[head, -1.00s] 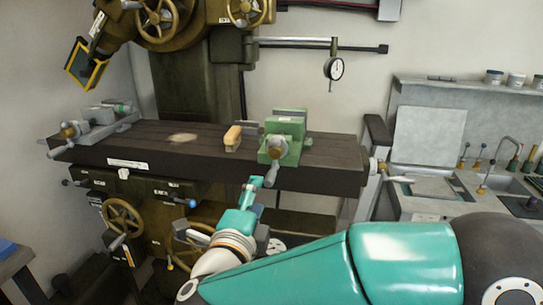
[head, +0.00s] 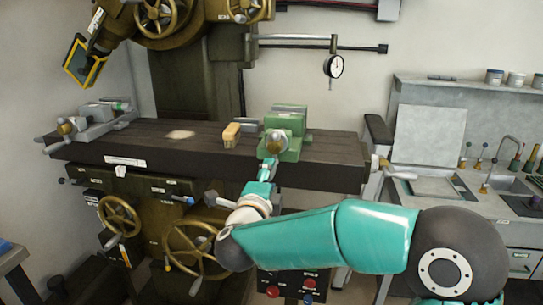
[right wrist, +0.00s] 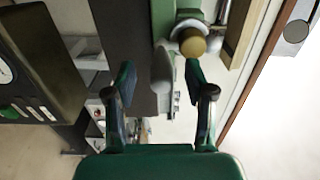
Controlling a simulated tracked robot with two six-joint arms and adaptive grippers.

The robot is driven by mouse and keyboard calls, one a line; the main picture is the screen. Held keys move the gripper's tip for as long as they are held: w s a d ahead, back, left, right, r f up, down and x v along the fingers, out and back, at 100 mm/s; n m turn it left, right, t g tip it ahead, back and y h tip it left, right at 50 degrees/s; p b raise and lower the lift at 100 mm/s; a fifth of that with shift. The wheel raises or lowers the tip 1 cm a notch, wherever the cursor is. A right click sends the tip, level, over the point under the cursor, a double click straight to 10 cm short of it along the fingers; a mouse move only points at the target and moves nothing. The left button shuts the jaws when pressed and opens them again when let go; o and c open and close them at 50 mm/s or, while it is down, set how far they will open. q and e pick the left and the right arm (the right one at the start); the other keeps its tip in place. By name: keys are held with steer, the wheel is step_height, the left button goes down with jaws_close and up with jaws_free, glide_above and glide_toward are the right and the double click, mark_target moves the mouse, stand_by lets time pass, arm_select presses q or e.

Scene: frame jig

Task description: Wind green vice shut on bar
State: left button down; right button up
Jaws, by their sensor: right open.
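The green vice (head: 287,122) stands on the right part of the dark machine table, its brass-coloured screw hub (head: 276,141) facing me. My right gripper (head: 268,167) is just below this hub, at the table's front edge. In the right wrist view, my right gripper (right wrist: 160,78) is open, and the vice's grey crank handle (right wrist: 163,66) lies between its fingers. The brass-coloured knob (right wrist: 192,42) and part of the green vice (right wrist: 163,18) are above them. I cannot clearly tell a bar in the jaws. My left gripper is not in view.
A wooden-backed brush (head: 231,134) lies left of the green vice on the machine table (head: 190,143). A grey vice (head: 95,122) stands at the table's left end. Brass handwheels (head: 120,217) are below. A sink bench (head: 470,190) is at right.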

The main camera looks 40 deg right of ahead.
steer(key=shift+w+d, duration=0.4)
steer(key=shift+d, duration=0.05)
steer(key=shift+r+b, duration=0.1)
steer(key=shift+b, duration=0.2)
jaws_close()
stand_by(0.4)
